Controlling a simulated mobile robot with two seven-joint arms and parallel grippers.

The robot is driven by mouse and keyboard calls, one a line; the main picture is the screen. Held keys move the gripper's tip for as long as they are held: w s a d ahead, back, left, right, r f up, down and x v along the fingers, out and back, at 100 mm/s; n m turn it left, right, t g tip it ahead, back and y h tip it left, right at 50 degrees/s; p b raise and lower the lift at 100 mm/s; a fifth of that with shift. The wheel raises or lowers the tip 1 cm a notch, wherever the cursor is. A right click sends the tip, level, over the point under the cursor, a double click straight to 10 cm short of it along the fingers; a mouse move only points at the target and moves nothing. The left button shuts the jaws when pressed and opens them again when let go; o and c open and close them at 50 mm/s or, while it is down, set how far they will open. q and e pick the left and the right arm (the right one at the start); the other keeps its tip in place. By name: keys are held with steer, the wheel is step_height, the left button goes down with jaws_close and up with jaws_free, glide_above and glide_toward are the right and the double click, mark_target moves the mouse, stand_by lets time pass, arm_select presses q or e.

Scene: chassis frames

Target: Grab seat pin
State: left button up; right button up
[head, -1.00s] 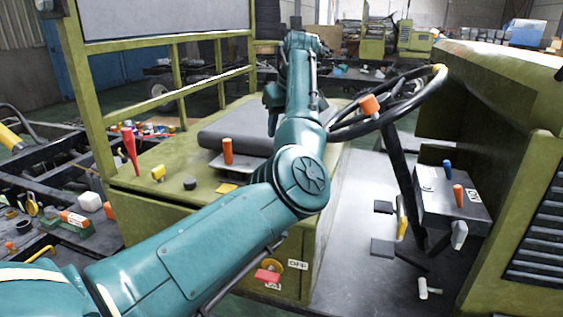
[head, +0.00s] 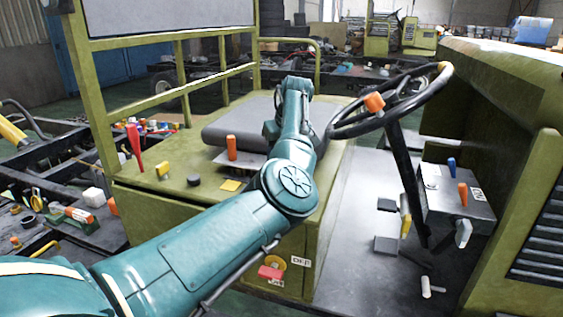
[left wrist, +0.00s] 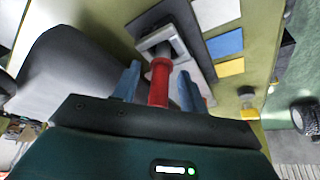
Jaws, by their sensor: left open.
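My left gripper (left wrist: 158,90) is open, with one blue finger on each side of the red pin. The fingers look apart from it; contact cannot be told. My right gripper is not in view.
A black steering wheel (head: 392,105) with an orange knob stands close to the right of my left arm. Blue and yellow patches (left wrist: 225,45) lie beside the bracket.

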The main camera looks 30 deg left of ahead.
arm_select(q)
steer(key=shift+c, duration=0.2)
jaws_close()
stand_by(0.3)
